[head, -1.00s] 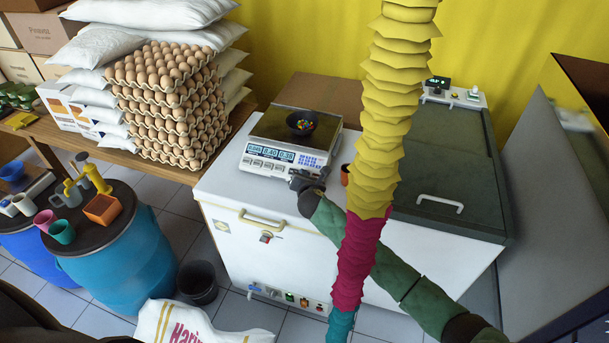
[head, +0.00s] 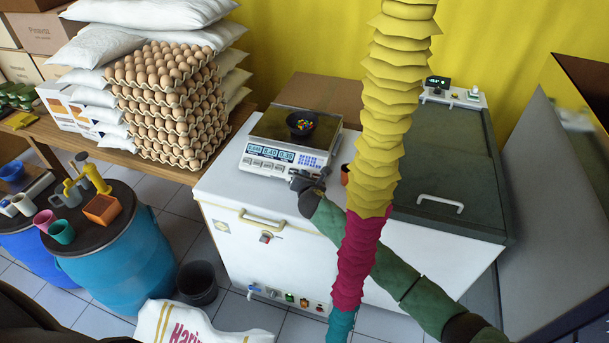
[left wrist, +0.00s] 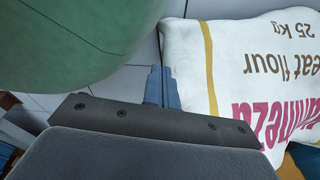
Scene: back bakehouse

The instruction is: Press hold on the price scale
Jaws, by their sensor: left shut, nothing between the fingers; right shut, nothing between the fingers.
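The price scale (head: 270,167) stands on the white chest freezer, with a lit display and a row of buttons along its front. A dark bowl (head: 297,131) with small coloured pieces sits on its pan. My right gripper (head: 294,181) is shut and empty at the front right corner of the scale's button panel. I cannot tell whether its tip touches a button; the hold button's label is too small to read. My left gripper (left wrist: 162,88) shows in the left wrist view, shut and empty, beside a flour sack and far from the scale.
Blue barrels with mugs stand at left. A flour sack (head: 205,325) and a dark bucket (head: 197,283) are on the floor.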

